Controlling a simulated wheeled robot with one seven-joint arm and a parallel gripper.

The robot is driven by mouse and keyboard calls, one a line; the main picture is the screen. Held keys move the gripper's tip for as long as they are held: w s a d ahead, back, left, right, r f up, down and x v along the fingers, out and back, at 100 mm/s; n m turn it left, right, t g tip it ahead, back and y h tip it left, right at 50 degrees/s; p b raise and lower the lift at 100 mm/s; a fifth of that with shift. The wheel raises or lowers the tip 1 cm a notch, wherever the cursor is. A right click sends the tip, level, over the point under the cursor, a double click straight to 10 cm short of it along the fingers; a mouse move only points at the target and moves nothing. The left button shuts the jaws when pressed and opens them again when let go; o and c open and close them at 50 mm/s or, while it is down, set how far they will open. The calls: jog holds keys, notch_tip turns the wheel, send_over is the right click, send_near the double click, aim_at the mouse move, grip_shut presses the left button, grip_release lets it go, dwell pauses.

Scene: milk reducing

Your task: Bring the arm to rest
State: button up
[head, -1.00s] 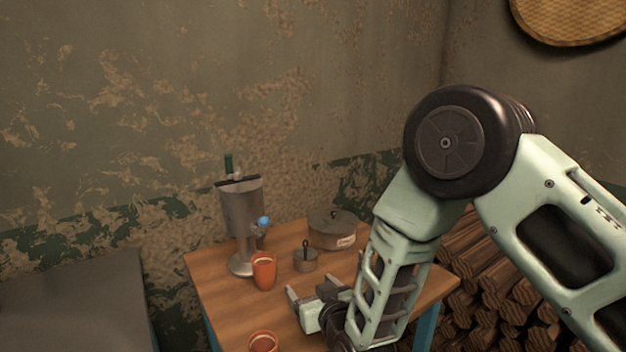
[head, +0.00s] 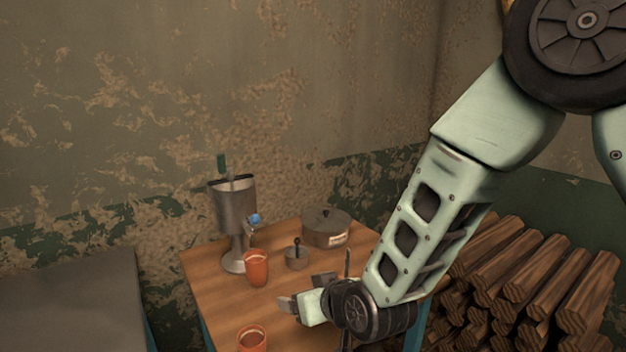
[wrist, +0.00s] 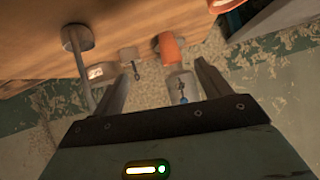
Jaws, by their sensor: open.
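My gripper (head: 304,291) is open and empty above the right part of the wooden table (head: 215,300). Its two fingers point left in the head view, toward the orange cups. In the wrist view my gripper (wrist: 160,82) has its fingers spread wide with nothing held between them. My forearm slopes down from the upper right and hides the table's right side.
A metal dispenser (head: 234,205) with a blue knob stands behind an orange cup (head: 256,268). A small pot (head: 297,258) and a lidded pot (head: 326,230) are nearby. Another orange cup (head: 252,340) is in front. Firewood (head: 540,270) is stacked at right.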

jog(key=s+d+r+g+h, duration=0.2)
jog(key=s+d, duration=0.3)
jog(key=s, duration=0.4)
jog(key=s+d+r+n+g+h, duration=0.1)
jog(key=s+d+r+g, duration=0.2)
jog(key=s, duration=0.5)
jog(key=s+d+r+n+g+h, duration=0.1)
jog(key=s+d+r+g+h, duration=0.1)
jog(key=s+d, duration=0.5)
jog(key=s+r+g, duration=0.1)
jog(key=s+g, duration=0.1)
jog(key=shift+s+h+p, duration=0.3)
jog(key=shift+s, duration=0.05)
